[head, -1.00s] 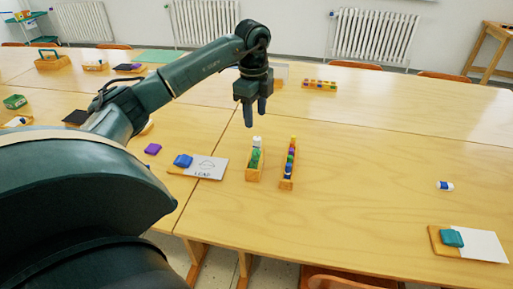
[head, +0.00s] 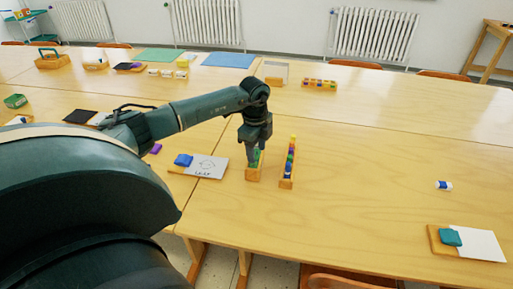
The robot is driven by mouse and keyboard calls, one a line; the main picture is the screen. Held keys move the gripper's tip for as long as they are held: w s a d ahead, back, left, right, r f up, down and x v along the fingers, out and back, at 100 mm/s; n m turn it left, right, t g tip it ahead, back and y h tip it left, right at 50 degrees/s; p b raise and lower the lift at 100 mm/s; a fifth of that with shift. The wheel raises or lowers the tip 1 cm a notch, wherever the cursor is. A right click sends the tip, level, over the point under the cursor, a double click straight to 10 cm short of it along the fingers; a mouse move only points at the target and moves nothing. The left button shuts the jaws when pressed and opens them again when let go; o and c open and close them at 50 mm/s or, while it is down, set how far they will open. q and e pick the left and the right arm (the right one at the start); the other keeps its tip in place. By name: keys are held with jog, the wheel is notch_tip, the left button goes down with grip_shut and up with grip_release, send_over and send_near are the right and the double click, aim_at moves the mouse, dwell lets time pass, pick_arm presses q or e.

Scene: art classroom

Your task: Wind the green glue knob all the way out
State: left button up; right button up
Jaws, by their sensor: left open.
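A small wooden holder (head: 253,176) stands near the front of the table and carries green items (head: 257,158), most likely glue pieces. The green knob itself is too small to make out. My left gripper (head: 255,155) points down right at the top of this holder and is open around or just in front of the green items; I cannot tell whether it touches them. The white-topped piece in the holder is hidden behind the gripper. My right gripper is not in view.
A second wooden holder with coloured pieces (head: 289,165) stands close on the right. A card with a blue block (head: 184,160) lies on the left. A white-and-blue tube (head: 444,185) and a teal block (head: 450,237) are far right. The table's middle right is clear.

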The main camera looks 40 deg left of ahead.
pick_arm(q)
jog(key=shift+c, duration=0.6)
grip_shut()
jog(key=m, duration=0.3)
jog(key=shift+w+g, duration=0.1)
jog(key=shift+g, duration=0.3)
jog(key=shift+m, duration=0.9)
jog(key=shift+o, duration=0.6)
grip_release()
